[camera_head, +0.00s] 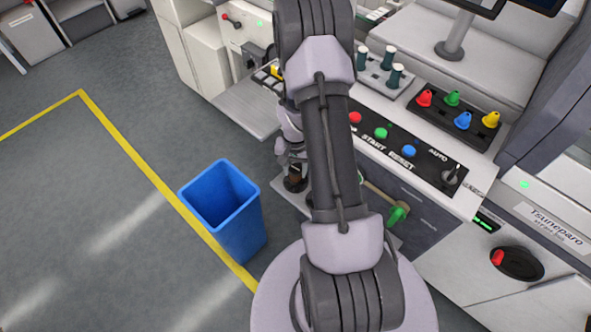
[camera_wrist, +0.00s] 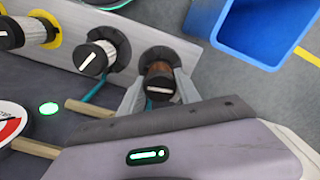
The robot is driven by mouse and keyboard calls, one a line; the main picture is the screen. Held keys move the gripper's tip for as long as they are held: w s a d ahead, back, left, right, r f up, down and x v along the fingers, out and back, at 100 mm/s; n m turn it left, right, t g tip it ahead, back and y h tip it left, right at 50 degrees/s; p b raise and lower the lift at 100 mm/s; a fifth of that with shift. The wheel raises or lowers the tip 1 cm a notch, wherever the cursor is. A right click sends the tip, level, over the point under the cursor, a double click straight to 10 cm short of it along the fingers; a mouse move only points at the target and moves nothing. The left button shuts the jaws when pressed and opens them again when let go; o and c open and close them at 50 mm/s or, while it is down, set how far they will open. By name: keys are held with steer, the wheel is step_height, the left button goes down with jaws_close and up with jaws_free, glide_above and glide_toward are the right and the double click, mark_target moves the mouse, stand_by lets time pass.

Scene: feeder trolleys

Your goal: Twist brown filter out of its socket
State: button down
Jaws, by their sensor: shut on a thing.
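The brown filter (camera_wrist: 158,72) shows in the wrist view, with a dark end cap that carries a white mark. It sits at a black ring socket (camera_wrist: 160,54) in a grey panel. My gripper (camera_wrist: 155,88) is shut on the filter, one finger on each side of it. Whether the filter is still seated in the socket or partly out cannot be told. In the head view a small brown piece (camera_head: 295,179), probably the filter, shows beside my arm. My arm hides most of that area.
White filters with black caps (camera_wrist: 98,57) sit in sockets to the left in the wrist view. An open blue bin (camera_head: 238,225) stands on the floor close by.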

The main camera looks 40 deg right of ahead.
steer(key=shift+r+p, duration=1.35)
steer(key=shift+r, duration=0.95)
